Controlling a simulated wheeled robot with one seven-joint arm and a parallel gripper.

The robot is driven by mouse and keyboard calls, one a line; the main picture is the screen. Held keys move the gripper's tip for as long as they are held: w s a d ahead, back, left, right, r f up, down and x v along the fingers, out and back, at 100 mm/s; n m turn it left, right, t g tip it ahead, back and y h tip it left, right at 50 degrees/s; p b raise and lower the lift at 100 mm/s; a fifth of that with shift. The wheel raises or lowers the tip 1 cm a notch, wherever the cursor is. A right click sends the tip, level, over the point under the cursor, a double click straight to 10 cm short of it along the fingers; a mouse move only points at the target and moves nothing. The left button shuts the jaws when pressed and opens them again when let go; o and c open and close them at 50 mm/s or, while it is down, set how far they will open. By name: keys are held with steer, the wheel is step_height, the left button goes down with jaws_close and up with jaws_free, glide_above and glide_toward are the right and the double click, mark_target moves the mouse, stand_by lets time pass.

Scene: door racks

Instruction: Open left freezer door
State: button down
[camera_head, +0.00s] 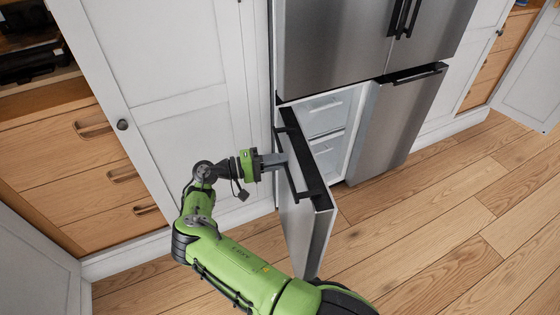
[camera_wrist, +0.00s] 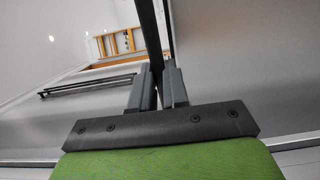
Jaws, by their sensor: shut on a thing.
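The left freezer door (camera_head: 312,236) is the lower left door of a steel fridge-freezer. It stands swung well out, and the white freezer inside (camera_head: 322,118) shows behind it. Its dark handle (camera_head: 300,168) runs along the door's top edge. My gripper (camera_head: 281,160) is at this handle, coming from the left. In the wrist view my gripper's two fingers (camera_wrist: 160,88) are closed around a dark upright bar (camera_wrist: 151,38), which is the handle. The exact contact at the fingertips is hard to see in the head view.
The right freezer door (camera_head: 402,125) is shut. Steel upper doors (camera_head: 335,45) are shut above. A white cabinet door (camera_head: 170,100) and wooden drawers (camera_head: 95,160) stand at the left. The wooden floor (camera_head: 440,220) is clear in front and to the right.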

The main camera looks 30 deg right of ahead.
steer(key=c, duration=1.1)
jaws_free()
steer(key=shift+d, duration=0.1)
steer(key=v, duration=1.2)
